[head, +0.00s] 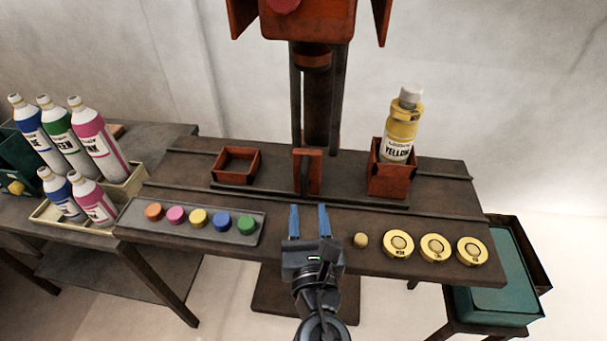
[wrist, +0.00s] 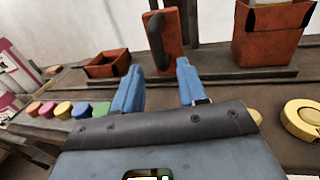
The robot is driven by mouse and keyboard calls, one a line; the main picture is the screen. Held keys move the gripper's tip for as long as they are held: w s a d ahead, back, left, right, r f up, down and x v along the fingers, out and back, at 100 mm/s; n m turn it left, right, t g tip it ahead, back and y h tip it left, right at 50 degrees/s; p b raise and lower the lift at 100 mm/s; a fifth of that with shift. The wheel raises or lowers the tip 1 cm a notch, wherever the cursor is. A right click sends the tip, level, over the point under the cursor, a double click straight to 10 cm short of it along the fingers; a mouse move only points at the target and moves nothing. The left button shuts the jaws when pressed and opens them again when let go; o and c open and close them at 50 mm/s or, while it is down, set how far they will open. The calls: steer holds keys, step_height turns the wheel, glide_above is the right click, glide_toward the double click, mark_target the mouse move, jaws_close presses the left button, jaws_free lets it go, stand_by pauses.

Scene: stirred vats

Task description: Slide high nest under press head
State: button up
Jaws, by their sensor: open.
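The press (head: 318,100) stands behind the table, with its dark red press head (head: 308,22) at the top of the picture. A tall red nest (head: 388,183) sits on the right part of the rail and holds a yellow-labelled bottle (head: 400,130) upright. It also shows in the wrist view (wrist: 262,45). A low red nest (head: 234,178) sits on the left part of the rail, empty. A red upright plate with a dark handle (head: 307,171) stands between them; it also shows in the wrist view (wrist: 163,40). My gripper (head: 309,210) is open and empty, in front of this plate.
A grey tray (head: 190,238) holds several coloured caps at the front left. A small tan knob (head: 361,240) and yellow discs (head: 436,247) lie at the front right. Bottles stand in crates (head: 75,210) on the left table. A teal box (head: 490,290) sits low right.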

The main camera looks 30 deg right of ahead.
mark_target(304, 187)
steer(key=shift+w+d+r, duration=0.15)
steer(key=shift+w+r, duration=0.15)
steer(key=shift+w, duration=0.45)
steer(key=p+x, duration=0.1)
steer(key=x, duration=0.5)
steer(key=shift+w+d, duration=0.2)
steer(key=shift+w, duration=0.1)
jaws_close()
